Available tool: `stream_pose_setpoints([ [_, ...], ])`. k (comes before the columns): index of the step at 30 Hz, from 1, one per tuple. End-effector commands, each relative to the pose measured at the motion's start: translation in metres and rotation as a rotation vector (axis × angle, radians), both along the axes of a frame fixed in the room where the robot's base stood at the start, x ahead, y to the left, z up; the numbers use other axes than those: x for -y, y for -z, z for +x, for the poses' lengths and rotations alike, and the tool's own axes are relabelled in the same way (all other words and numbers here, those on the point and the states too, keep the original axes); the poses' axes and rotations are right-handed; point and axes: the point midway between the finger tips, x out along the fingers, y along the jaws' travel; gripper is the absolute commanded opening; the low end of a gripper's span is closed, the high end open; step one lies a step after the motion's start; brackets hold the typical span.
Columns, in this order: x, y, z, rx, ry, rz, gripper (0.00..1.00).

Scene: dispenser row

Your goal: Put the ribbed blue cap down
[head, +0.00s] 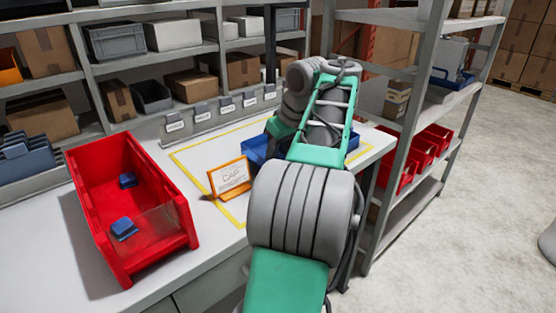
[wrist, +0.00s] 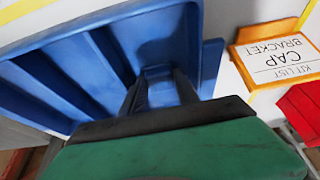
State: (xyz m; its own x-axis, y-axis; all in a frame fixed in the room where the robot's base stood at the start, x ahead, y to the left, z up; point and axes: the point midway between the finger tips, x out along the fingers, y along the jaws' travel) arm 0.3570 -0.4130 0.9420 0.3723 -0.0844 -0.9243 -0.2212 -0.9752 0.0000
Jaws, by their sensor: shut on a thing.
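In the wrist view, my gripper (wrist: 160,76) reaches down into a blue divided tray (wrist: 68,72), its two dark fingers apart with a small blue piece (wrist: 157,71) between them. This is likely the ribbed blue cap; its ribs and lower edge cannot be made out against the blue tray. Whether it touches the tray floor cannot be told. In the head view, my arm hides the gripper, the cap and most of the tray (head: 254,152). Two blue pieces (head: 123,228) lie in the red bin.
The red bin (head: 170,245) stands at the left of the bench. An orange-framed card (head: 229,177) reading "KIT LIST CAP BRACKET" stands beside the tray. Yellow tape (head: 192,172) outlines the area around it. Labelled dispensers (head: 200,120) line the back. A shelf post (head: 405,150) rises at right.

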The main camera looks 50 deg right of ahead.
Motion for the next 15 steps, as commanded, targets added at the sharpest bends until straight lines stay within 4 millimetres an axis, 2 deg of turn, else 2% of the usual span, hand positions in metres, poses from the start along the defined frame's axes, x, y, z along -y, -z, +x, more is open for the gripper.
stream_pose_setpoints([
  [8, -0.0003, 0.0018, 0.0002, 0.001, -0.001, -0.001, 0.00],
  [9, -0.0002, 0.0005, 0.0001, 0.001, -0.001, -0.001, 0.39],
  [12, -0.0002, 0.0002, 0.0000, 0.001, -0.001, -0.001, 0.46],
  [15, -0.0002, 0.0002, 0.0000, 0.001, -0.001, -0.001, 0.46],
])
